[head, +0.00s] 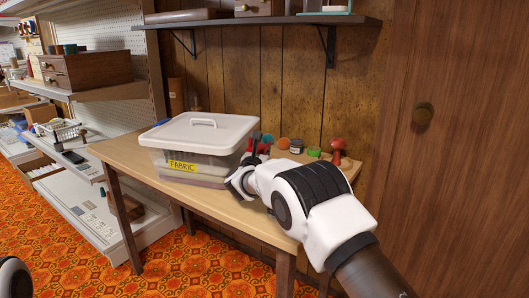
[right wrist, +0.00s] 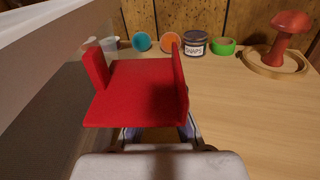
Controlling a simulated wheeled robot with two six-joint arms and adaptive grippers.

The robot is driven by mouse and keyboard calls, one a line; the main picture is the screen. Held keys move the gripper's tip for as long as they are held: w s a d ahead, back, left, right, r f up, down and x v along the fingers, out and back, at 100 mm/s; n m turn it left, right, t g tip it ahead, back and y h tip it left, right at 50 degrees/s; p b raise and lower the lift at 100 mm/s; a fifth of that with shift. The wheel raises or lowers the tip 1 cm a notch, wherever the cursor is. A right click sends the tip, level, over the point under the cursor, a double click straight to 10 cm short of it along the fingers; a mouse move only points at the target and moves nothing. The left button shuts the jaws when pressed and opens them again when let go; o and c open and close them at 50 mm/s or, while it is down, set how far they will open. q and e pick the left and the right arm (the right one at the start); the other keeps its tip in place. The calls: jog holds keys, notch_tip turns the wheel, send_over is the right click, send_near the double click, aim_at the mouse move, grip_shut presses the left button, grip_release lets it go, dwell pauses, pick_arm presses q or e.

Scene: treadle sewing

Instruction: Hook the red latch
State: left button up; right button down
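The clear plastic box (head: 185,165) with a white lid (head: 200,131) and a yellow FABRIC label stands on the wooden table. The lid lies on top of the box. The red latch (right wrist: 140,85) fills the middle of the right wrist view, a flat plate with raised ends, close beside the box's wall. A little of its red shows in the head view (head: 263,149) at the box's right side. My right gripper (head: 260,145) is at the latch. Its fingers are mostly hidden beneath the latch in the wrist view, so their grip is unclear. My left gripper is out of view.
Behind the latch stand a SNAPS jar (right wrist: 195,43), a green tape roll (right wrist: 223,46), blue and orange round items, and a red mushroom-shaped item (right wrist: 285,38) on a wooden base. A shelf (head: 270,20) hangs above.

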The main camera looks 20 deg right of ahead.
jog(key=shift+r, duration=0.1)
jog(key=n, duration=0.1)
jog(key=r+n+p, duration=0.1)
jog(key=n, duration=0.1)
jog(key=shift+s+d+r+n, duration=0.15)
jog(key=shift+d+n, duration=0.05)
jog(key=shift+n, duration=0.1)
jog(key=shift+r+n+p, duration=0.3)
jog(key=shift+n+p, duration=0.1)
jog(key=shift+n, duration=0.45)
jog(key=shift+r+n+p, duration=0.25)
jog(key=shift+n+p, duration=0.15)
jog(key=shift+n, duration=0.45)
jog(key=c, duration=1.3)
grip_release()
jog(key=shift+c, duration=0.2)
jog(key=v, duration=1.2)
